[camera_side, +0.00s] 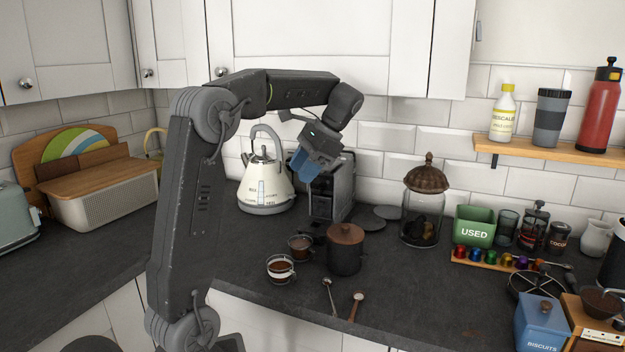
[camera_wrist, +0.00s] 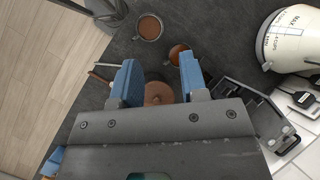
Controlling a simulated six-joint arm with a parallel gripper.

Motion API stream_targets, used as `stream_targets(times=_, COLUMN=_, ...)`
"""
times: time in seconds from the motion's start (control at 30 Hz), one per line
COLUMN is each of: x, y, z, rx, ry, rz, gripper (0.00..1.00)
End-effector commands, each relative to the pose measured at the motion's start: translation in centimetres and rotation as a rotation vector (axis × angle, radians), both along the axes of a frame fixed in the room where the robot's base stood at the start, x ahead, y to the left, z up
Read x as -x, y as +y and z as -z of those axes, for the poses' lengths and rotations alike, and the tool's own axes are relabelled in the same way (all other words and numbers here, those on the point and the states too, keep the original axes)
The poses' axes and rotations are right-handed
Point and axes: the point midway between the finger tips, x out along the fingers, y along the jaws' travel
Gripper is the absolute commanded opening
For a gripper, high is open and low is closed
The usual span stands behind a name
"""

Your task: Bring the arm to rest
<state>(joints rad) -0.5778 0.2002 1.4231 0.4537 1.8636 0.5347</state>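My gripper (camera_side: 305,166) hangs in the air above the worktop, in front of the coffee machine, with its blue fingers pointing down. In the wrist view my gripper (camera_wrist: 160,72) is open, with a wide empty gap between the fingers. The brown lid of the dark canister (camera_wrist: 158,93) shows through that gap, well below. The arm is raised and bent over the counter, and nothing is held.
The dark canister (camera_side: 345,258) stands beside two cups of coffee (camera_side: 281,269) (camera_side: 300,247), with two spoons (camera_side: 329,296) (camera_side: 355,306) in front. The kettle (camera_side: 265,182) and coffee machine (camera_side: 331,196) stand behind. A glass jar (camera_side: 421,218) and green box (camera_side: 474,228) are to the right.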

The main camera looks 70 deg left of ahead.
Motion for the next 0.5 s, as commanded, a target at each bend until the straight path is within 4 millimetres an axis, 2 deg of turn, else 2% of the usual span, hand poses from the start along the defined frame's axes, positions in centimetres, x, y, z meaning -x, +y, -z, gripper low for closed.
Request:
stream_targets(times=0.17, x=0.0, y=0.0, z=0.0, rx=-0.002, ry=0.003, rz=0.017, gripper=0.4)
stream_targets(times=0.27, x=0.0, y=-1.6, z=0.0, rx=-0.013, ry=-0.043, rz=0.043, gripper=0.4)
stream_targets(times=0.37, x=0.1, y=-4.8, z=0.2, rx=-0.033, ry=-0.147, rz=0.092, gripper=0.4)
stream_targets(times=0.5, x=0.9, y=-11.0, z=1.2, rx=-0.041, ry=-0.366, rz=0.162, gripper=0.4)
